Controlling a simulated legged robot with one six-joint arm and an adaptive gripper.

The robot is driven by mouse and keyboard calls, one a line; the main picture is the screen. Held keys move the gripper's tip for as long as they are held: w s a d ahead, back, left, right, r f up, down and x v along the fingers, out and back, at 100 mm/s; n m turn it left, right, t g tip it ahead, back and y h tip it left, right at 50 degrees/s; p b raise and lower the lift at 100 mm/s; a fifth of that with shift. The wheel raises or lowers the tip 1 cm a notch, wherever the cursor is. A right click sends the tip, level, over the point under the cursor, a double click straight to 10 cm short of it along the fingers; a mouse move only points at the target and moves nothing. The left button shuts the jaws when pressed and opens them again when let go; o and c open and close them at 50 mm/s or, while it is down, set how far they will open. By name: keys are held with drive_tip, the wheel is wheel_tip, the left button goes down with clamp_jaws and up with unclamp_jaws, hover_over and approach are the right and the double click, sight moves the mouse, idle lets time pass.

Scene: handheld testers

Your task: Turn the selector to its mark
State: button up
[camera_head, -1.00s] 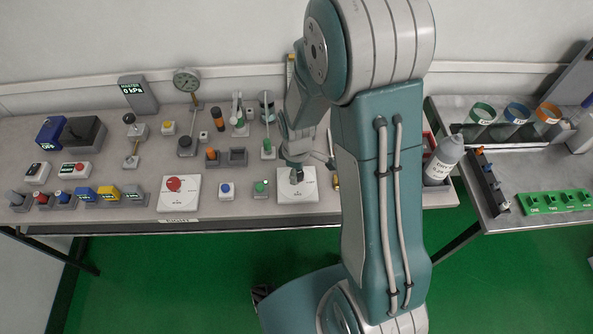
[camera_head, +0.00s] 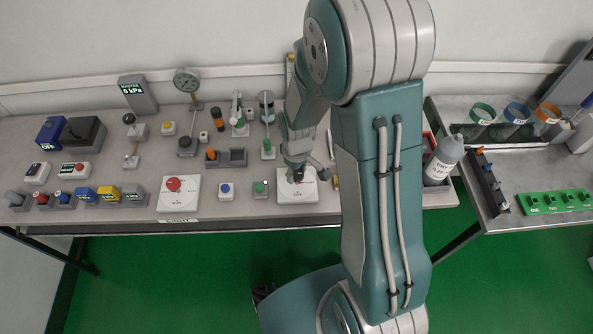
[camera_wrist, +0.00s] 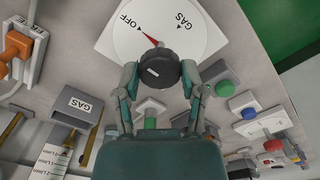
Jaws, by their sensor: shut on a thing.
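The selector is a round black knob (camera_wrist: 163,72) with a short white line, on a white plate (camera_wrist: 207,38) lettered OFF and GAS. In the wrist view a red pointer reaches from the knob toward the small black triangle by OFF; the GAS triangle is further right. My gripper (camera_wrist: 160,75) has its two fingers closed on opposite sides of the knob. In the head view my gripper (camera_head: 297,172) is down at the white plate (camera_head: 298,198), at the bench's front, and partly hides the knob.
A green button (camera_head: 260,188) and a blue button (camera_head: 225,189) stand left of the plate. A larger white plate with a red knob (camera_head: 174,184) lies further left. A grey GAS box (camera_wrist: 78,104) shows in the wrist view. A bottle (camera_head: 443,160) stands right of my arm.

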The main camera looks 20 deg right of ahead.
sight(296, 173)
drive_tip(key=shift+w, duration=0.1)
drive_tip(key=o, duration=1.1)
drive_tip(key=shift+o, duration=0.2)
wheel_tip(296, 173, up, 12)
